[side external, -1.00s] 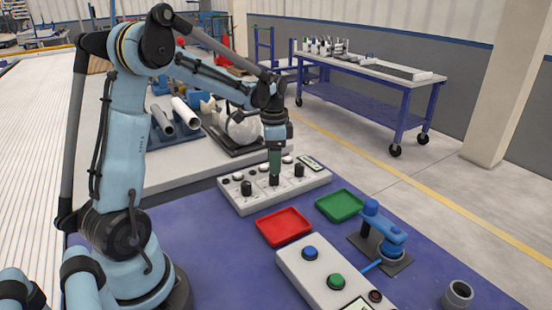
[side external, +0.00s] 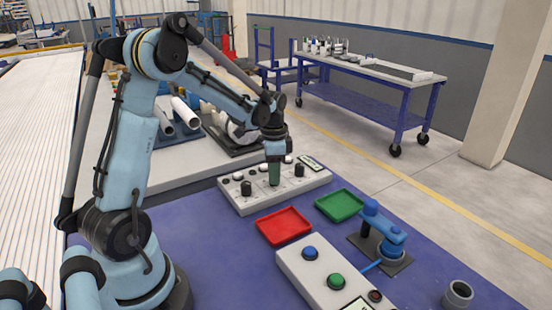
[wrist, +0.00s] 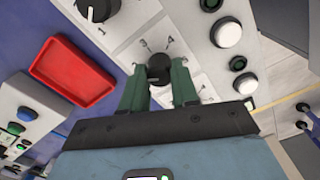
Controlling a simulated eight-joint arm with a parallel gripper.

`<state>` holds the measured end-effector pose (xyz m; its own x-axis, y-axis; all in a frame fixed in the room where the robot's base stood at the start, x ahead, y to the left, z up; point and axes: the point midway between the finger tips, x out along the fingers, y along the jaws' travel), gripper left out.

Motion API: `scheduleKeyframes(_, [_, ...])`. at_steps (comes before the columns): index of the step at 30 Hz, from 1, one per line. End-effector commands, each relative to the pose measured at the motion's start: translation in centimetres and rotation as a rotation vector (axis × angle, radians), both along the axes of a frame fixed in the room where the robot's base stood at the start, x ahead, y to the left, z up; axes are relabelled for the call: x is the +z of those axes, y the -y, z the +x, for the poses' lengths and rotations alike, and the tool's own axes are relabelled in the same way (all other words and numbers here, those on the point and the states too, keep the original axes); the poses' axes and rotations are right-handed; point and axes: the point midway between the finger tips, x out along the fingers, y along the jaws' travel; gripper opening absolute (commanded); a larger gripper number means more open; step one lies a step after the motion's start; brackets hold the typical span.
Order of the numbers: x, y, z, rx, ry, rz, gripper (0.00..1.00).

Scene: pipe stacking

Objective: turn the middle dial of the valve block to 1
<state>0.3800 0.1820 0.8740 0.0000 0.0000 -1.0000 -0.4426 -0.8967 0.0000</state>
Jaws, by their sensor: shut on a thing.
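The valve block (side external: 318,183) is a pale grey box with a row of black dials and several buttons. My gripper (side external: 274,182) points straight down at the middle dial, which its fingers hide in the side view. In the wrist view, the middle dial (wrist: 157,68) is a round black knob between my two green fingertips, which are closed on its sides. Printed marks surround it, but I cannot tell which one it points to. The left dial (side external: 246,188) and the right dial (side external: 299,170) stand free on either side.
A red tray (side external: 284,227) and a green tray (side external: 340,205) lie in front of the block. A button box (side external: 310,270), a blue device on a dark plate (side external: 384,230) and a grey cup (side external: 457,295) stand nearer. Pipes (side external: 186,112) lie behind.

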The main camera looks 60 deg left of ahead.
Motion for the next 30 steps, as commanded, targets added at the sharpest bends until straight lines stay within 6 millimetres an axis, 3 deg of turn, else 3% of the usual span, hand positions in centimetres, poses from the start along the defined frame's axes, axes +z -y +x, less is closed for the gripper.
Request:
scheduleKeyframes(14, [0.04,0.0,0.0,0.088,0.0,0.0,0.0])
scheduleKeyframes(30, [0.06,0.0,0.0,0.556,0.0,0.0,0.0])
